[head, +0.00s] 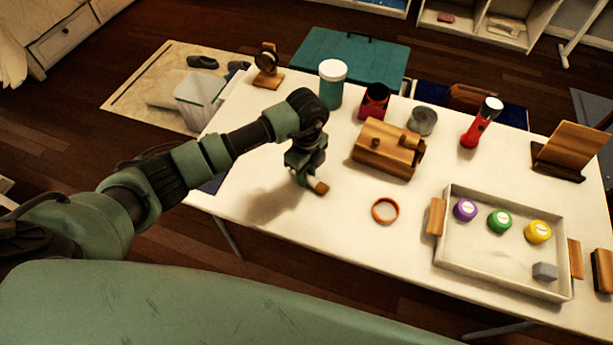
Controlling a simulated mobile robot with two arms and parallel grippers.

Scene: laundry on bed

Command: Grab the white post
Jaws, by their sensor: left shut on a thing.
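My left gripper (313,182) reaches over the left part of the white table, pointing down. It is shut on a small tan-brown piece (319,187), whose end shows at the fingertips. Most of that piece is hidden by the gripper, so its full shape cannot be told. I cannot make out a clear white post on the table. My right gripper is not in view.
On the table (300,235) stand a teal jar with white lid (331,88), a red cup (374,102), a wooden box (385,150), a red flashlight (480,124) and an orange ring (385,211). A tray (480,270) holds coloured round pieces. The front left tabletop is clear.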

